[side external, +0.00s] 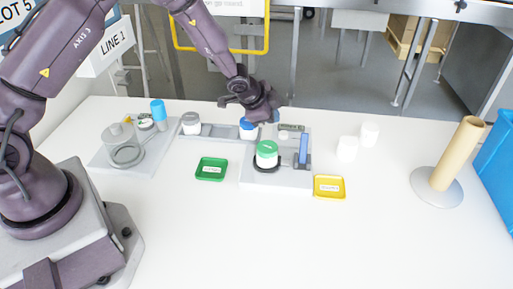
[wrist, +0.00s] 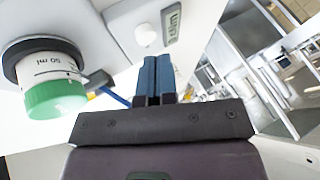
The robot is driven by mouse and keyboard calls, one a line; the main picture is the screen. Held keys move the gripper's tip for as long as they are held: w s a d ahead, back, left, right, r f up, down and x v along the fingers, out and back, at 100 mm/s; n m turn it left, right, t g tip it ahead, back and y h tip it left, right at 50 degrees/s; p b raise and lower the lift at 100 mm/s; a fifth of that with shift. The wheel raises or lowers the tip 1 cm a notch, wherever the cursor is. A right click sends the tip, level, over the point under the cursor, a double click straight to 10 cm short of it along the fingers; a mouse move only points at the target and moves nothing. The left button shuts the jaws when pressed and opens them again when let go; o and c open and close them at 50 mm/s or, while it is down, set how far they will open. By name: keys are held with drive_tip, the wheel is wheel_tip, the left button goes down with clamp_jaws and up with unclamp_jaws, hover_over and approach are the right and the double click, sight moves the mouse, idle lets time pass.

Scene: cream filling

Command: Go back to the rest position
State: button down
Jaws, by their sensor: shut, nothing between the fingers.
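My gripper (side external: 275,117) hangs above the back of the grey station, with its dark wrist tilted. In the wrist view its two blue fingers (wrist: 154,78) are together with nothing between them. A white jar with a green lid (side external: 266,147) stands in a dark ring on the station, in front of and below my gripper. It also shows in the wrist view (wrist: 54,98), left of the fingers and apart from them, with "50 ml" on its side.
A blue-lidded jar (side external: 248,124) and a grey-lidded jar (side external: 191,118) stand on the back rail. A green tray (side external: 211,162) and a yellow tray (side external: 329,181) flank the station. White jars (side external: 347,149), a roll stand (side external: 452,160) and a blue bin (side external: 497,150) are right. The front table is clear.

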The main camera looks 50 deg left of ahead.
drive_tip(key=s+d+r+n, duration=0.1)
drive_tip(key=s+r+n, duration=0.3)
drive_tip(key=s+r, duration=0.9)
drive_tip(key=s+d+r+n+g, duration=0.1)
drive_tip(key=s+r+n, duration=0.4)
drive_tip(key=s+r, duration=0.8)
drive_tip(key=s+d, duration=0.1)
drive_tip(key=s, duration=0.5)
drive_tip(key=shift+d+r, duration=0.25)
drive_tip(key=shift+r, duration=0.15)
